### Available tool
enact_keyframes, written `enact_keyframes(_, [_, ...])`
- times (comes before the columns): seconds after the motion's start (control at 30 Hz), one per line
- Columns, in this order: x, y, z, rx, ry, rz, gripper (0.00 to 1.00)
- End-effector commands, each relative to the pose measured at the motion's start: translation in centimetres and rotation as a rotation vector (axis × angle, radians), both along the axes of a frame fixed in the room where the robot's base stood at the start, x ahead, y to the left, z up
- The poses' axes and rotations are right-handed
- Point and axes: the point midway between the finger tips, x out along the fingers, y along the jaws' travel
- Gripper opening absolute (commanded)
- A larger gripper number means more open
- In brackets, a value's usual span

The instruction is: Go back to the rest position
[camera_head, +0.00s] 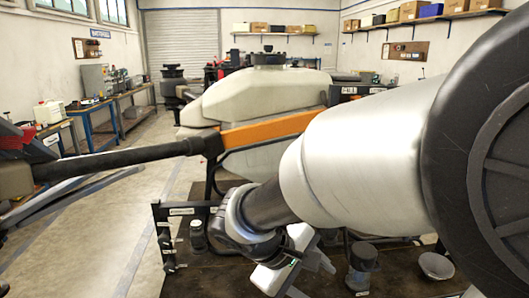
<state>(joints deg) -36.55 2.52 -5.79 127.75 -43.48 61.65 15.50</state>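My arm crosses the right side of the view as a large silver link, bending down to a dark wrist over the dark tabletop (225,280). My gripper (305,275) hangs at the wrist's end, low in the middle of the view, with a white body and grey finger parts. The fingertips are too unclear and partly cut off at the bottom edge to show whether they are open, shut or holding something. The spray drone stands behind my arm, with a large beige tank (265,95), an orange arm section (265,131) and a black boom (115,160) reaching left.
A black labelled rack (165,238) stands at the tabletop's left edge, left of my wrist. A dark canister (362,262) and a grey bowl (436,265) stand right of my gripper. Workbenches (90,112) line the left wall. The floor (110,225) at left is clear.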

Motion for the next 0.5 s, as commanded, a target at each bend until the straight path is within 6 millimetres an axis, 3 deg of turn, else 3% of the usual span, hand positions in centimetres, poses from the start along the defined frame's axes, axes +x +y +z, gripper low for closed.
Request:
enact_keyframes(0.03, [-1.5,-1.6,1.1,0.095,-0.018,-0.080,0.50])
enact_keyframes(0.17, [-5.2,-3.6,2.9,0.329,-0.072,-0.243,0.50])
enact_keyframes(0.3, [-7.9,-4.1,4.5,0.519,-0.155,-0.358,0.50])
enact_keyframes(0.5, [-10.0,-4.1,6.4,0.701,-0.280,-0.454,0.50])
